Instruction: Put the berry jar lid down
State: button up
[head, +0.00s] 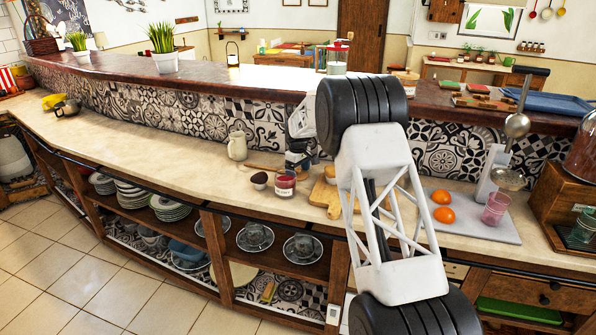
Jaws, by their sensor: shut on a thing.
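The berry jar (285,186), a small glass jar with dark red contents and a pale label, stands upright on the cream counter (190,148). My gripper (297,166) is just above and behind the jar, in front of the tiled wall. It is small in the picture and partly hidden by my arm. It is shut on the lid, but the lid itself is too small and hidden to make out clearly.
A small dark-filled bowl (259,181) stands left of the jar, with a cream pitcher (237,146) farther left. Wooden boards (325,194) lie to the right. Oranges (443,214) and a pink glass (495,209) stand farther right. The left counter is largely clear.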

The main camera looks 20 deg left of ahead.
aim_at(298, 170)
dwell(0.3)
jog(key=o, duration=0.6)
jog(key=shift+f, duration=0.1)
jog(key=shift+o, duration=0.2)
notch_tip(298, 170, up, 12)
dwell(0.4)
jog(key=shift+r, duration=0.2)
dwell(0.5)
